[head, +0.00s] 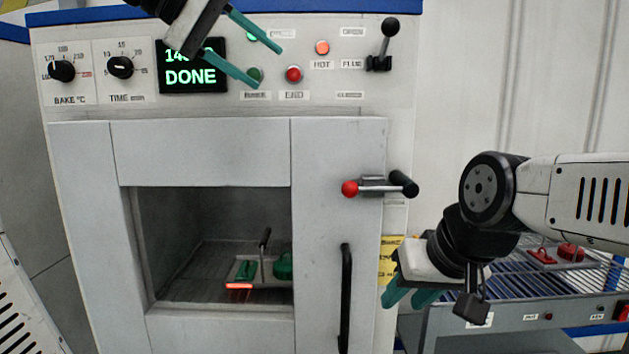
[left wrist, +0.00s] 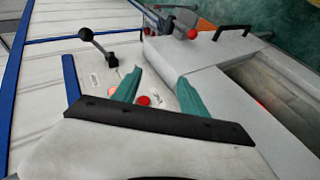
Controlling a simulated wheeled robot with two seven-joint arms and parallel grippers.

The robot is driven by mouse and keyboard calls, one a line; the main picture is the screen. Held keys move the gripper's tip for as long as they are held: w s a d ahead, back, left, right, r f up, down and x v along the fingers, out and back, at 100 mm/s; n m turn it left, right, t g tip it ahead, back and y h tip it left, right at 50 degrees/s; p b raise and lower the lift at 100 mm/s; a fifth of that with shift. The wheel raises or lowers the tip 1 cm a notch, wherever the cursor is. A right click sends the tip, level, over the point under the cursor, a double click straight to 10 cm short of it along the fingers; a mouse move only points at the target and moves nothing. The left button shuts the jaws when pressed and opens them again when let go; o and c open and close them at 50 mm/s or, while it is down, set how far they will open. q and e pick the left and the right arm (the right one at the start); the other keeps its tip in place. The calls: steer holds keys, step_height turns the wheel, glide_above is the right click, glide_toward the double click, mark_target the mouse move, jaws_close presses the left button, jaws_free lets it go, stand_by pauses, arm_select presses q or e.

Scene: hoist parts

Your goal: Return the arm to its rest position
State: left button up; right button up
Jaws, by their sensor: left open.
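My left gripper (head: 267,66) is open and empty in front of the oven's control panel (head: 345,82), with its teal fingers spread. In the left wrist view, the two fingers (left wrist: 160,76) stand apart over the panel, and a red button (left wrist: 143,100) shows between them. My right gripper (head: 412,296) hangs low to the right of the oven door (head: 335,140). Its teal fingers point down and are partly hidden by its own body, so their gap is unclear. No object shows in it.
The display (head: 190,78) reads DONE. The door's latch (head: 372,187) and tall black handle (head: 346,295) stick out. Green parts (head: 284,265) show inside through the window. The flue lever (head: 386,45) stands up. A slatted table (head: 590,282) with red parts (head: 570,252) is at right.

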arm_select(q)
steer(key=s+a+f+y, duration=0.1)
steer(key=s+f+y, duration=0.1)
steer(key=f, duration=1)
steer(key=s+a+f+m+t+y, duration=0.1)
steer(key=s+f, duration=0.4)
steer(key=f, duration=0.6)
steer(key=s+a+f+m+y, duration=0.1)
steer(key=s+f+y, duration=0.3)
steer(key=f, duration=0.8)
steer(key=shift+a+f+y, duration=0.35)
steer(key=shift+a+y, duration=0.25)
steer(key=shift+a, duration=0.15)
